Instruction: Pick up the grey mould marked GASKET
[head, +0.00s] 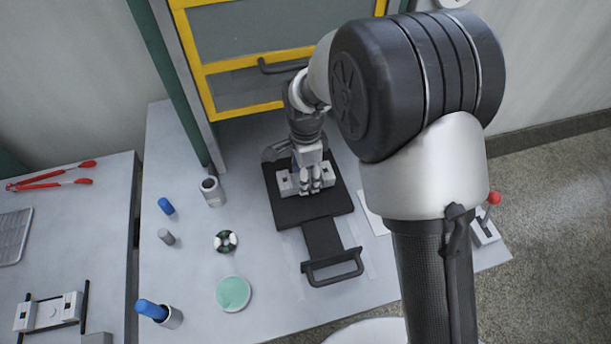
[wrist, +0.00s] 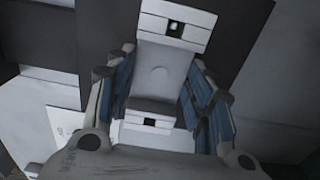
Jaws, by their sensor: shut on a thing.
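The grey mould (head: 286,185) sits on a black plate with a handle (head: 323,240), in the middle of the head view. In the wrist view the mould (wrist: 162,72) is a grey bar with paler end blocks, each with a small dark window. I cannot read any GASKET marking on it. My gripper (head: 318,184) is over the mould, pointing down. In the wrist view my gripper (wrist: 160,92) has its blue-padded fingers on either side of the mould's middle, shut on it. My fingers hide part of the mould in the head view.
A similar pale mould (head: 48,313) lies in a rack on the left table. A yellow-framed panel (head: 250,78) stands behind the plate. A grey cup (head: 212,191), blue-capped pieces (head: 152,309) and a green disc (head: 233,293) stand left of the plate. A red-knobbed lever (head: 493,199) is at right.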

